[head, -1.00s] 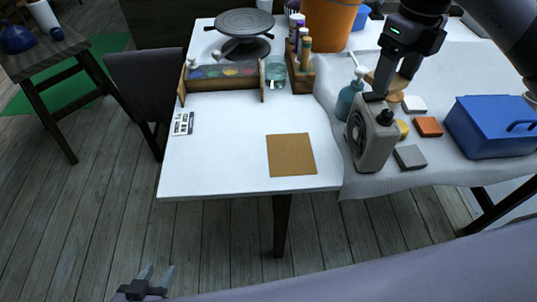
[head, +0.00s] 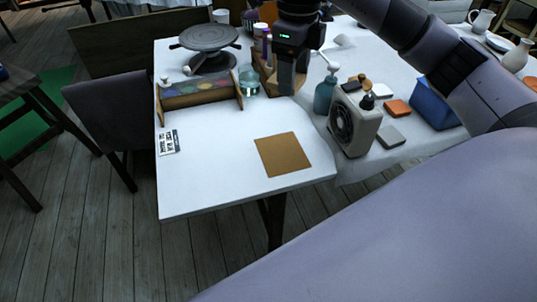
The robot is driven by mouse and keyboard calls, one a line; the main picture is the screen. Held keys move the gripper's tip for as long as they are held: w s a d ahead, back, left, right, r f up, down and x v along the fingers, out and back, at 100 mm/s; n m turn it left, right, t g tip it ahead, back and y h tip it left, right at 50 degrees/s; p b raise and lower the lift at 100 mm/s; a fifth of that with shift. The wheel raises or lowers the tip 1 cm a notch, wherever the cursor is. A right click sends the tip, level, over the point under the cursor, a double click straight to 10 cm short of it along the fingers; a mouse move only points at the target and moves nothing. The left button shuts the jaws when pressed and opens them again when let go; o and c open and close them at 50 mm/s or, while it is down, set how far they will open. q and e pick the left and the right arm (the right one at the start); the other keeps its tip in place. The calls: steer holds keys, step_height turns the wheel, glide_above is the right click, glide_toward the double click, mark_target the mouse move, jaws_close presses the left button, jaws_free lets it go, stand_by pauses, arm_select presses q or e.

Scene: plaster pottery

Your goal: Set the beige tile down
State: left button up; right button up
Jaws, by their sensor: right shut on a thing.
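My right gripper (head: 287,82) hangs over the back right of the white table, pointing down, shut on the beige tile. The tile is mostly hidden by the fingers and hard to make out. A flat brown square mat (head: 283,155) lies bare near the table's front edge. The gripper is behind it and above the tabletop. My left gripper is out of view.
A fan heater (head: 357,128) and a teal pump bottle (head: 324,95) stand right of the mat. Orange (head: 398,107) and grey (head: 390,137) tiles lie near a blue box (head: 434,104). A paint box (head: 200,92) and turntable (head: 209,38) stand behind left.

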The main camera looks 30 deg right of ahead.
steer(key=shift+a+f, duration=0.1)
steer(key=shift+f, duration=0.2)
steer(key=b, duration=0.2)
glide_above(286, 155)
step_height(286, 155, down, 14)
steer(key=shift+f, duration=0.15)
step_height(286, 155, down, 5)
steer(key=shift+f, duration=0.1)
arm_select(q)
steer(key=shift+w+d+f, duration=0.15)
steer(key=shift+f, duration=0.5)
arm_select(e)
steer(key=shift+f, duration=0.15)
steer(key=o, duration=1.1)
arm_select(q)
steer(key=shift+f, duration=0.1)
